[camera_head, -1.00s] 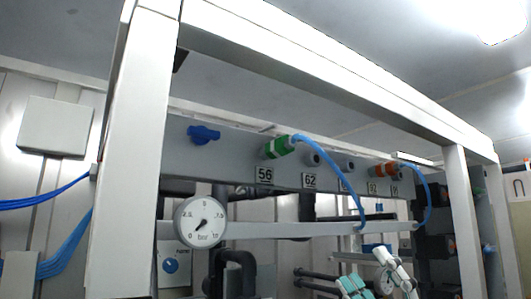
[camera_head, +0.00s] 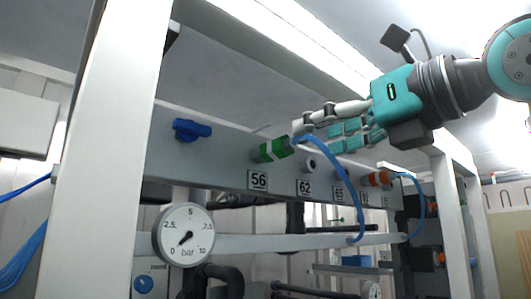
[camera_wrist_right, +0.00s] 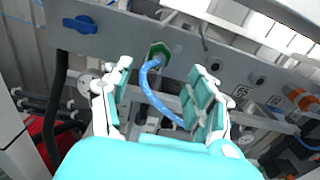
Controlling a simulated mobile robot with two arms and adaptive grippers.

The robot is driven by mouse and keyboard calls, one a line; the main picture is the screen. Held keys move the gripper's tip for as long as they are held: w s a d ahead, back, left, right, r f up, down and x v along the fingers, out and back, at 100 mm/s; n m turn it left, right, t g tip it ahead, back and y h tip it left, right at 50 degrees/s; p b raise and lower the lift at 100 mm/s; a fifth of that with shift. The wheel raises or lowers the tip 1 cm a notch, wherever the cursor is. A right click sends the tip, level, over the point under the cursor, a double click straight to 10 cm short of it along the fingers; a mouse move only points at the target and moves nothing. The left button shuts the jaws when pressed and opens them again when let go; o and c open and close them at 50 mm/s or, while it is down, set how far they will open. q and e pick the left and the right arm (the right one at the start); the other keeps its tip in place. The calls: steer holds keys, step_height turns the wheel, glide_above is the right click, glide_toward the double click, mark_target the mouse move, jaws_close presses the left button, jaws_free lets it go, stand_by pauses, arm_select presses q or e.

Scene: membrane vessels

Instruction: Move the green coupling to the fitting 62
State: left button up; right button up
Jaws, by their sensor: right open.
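The green coupling (camera_head: 275,149) sits on the grey rail above the label 56, with a blue hose (camera_head: 345,185) leading from it. It also shows in the right wrist view (camera_wrist_right: 158,50), beyond the fingers. Fitting 62 (camera_head: 308,164) is the bare grey stub just right of it, above the label 62 (camera_head: 304,188). My right gripper (camera_head: 318,137) is open close to the coupling. In the right wrist view its fingers (camera_wrist_right: 160,68) stand apart on either side of the hose, with nothing gripped. My left gripper is not in view.
A blue valve handle (camera_head: 192,130) is left of the coupling. An orange coupling (camera_head: 377,179) with its own blue hose is farther right. A pressure gauge (camera_head: 184,235) hangs below the rail. A white frame post (camera_head: 110,150) and overhead beam (camera_head: 275,50) border the space.

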mark_target(294, 144)
steer(key=shift+w+a, duration=0.3)
steer(key=shift+a, duration=0.1)
steer(key=p+x, duration=0.3)
steer(key=x, duration=0.5)
steer(key=shift+f, duration=0.1)
steer(key=shift+b, duration=0.35)
stand_by(0.9)
jaws_close()
stand_by(0.5)
stand_by(0.3)
